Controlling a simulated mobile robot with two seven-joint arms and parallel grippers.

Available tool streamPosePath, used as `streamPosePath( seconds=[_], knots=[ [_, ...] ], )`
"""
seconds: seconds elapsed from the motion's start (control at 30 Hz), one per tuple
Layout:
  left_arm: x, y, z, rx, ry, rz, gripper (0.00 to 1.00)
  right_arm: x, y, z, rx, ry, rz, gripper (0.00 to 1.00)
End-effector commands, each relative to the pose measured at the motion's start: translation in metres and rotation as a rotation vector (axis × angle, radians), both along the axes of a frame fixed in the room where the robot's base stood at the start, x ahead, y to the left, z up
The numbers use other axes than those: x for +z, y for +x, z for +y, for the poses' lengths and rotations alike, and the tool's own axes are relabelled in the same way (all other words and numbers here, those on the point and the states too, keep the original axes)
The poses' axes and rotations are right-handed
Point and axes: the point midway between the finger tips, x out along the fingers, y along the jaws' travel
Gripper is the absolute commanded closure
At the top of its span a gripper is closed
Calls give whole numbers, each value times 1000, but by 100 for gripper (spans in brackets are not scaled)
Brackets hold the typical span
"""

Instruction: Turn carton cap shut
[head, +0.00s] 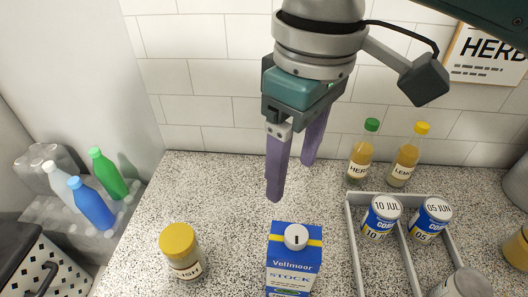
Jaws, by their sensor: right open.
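The blue carton (292,263) stands upright on the speckled counter at the bottom middle of the head view. Its label reads "Vollmoor STOCK". Its round white cap (296,237) sits on the top face and has a dark mark across it. My right gripper (290,178) hangs above and behind the carton, with two purple fingers spread apart and nothing between them. The fingertips are clear of the cap. My left gripper is not in the head view.
A yellow-lidded jar (182,252) stands left of the carton. A grey divided tray (355,235) with blue cans (381,216) is to the right. Bottles with a green cap (360,158) and a yellow cap (406,160) stand by the tiled wall. Counter left of the gripper is clear.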

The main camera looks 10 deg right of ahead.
Motion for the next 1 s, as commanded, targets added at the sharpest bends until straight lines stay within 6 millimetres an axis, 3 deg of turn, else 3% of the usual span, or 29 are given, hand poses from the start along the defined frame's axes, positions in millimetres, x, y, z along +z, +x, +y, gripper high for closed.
streamPosePath(
  seconds=[0.03,0.2,0.7,1.0],
  knots=[
    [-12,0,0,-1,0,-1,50,-10,-7,-4,66,-21,17,28],
    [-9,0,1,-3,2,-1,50,-17,-19,-7,148,-40,53,28],
    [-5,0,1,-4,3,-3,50,-100,-19,-6,142,-36,50,28],
    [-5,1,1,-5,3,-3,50,-107,-19,-6,144,-36,47,28]
  ],
)
